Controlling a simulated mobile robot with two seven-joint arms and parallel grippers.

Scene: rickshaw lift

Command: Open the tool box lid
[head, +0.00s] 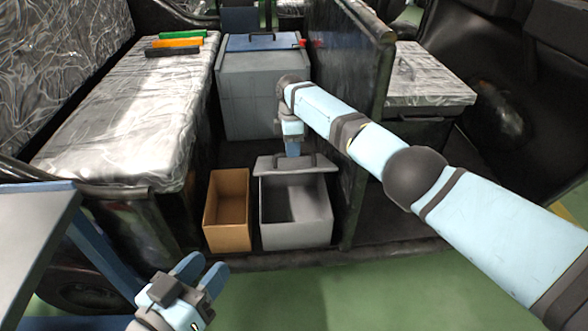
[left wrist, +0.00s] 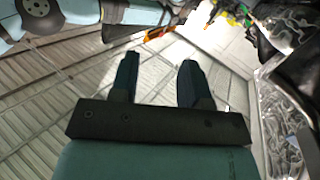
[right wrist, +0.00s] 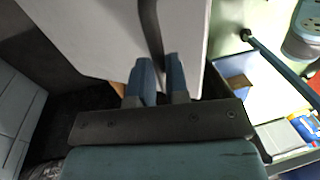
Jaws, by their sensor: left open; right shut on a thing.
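The grey tool box (head: 318,232) stands low on the vehicle floor, its inside showing empty from above. Its lid (head: 272,164) is raised at the back edge of the box. My right gripper (head: 292,152) is at the top of the lid. In the right wrist view my right fingers (right wrist: 157,85) are shut on the dark lid handle (right wrist: 150,30), with the grey lid panel (right wrist: 95,35) beside it. My left gripper (head: 203,272) is open and empty at the lower left, well apart from the box. Its fingers (left wrist: 157,82) are spread with nothing between them.
An orange-brown bin (head: 227,215) stands close left of the tool box. Behind is a large grey chest (head: 262,95) with a blue top. A wrapped bench (head: 130,125) is at left, a dark partition (head: 362,110) at right. Green floor (head: 330,295) is clear in front.

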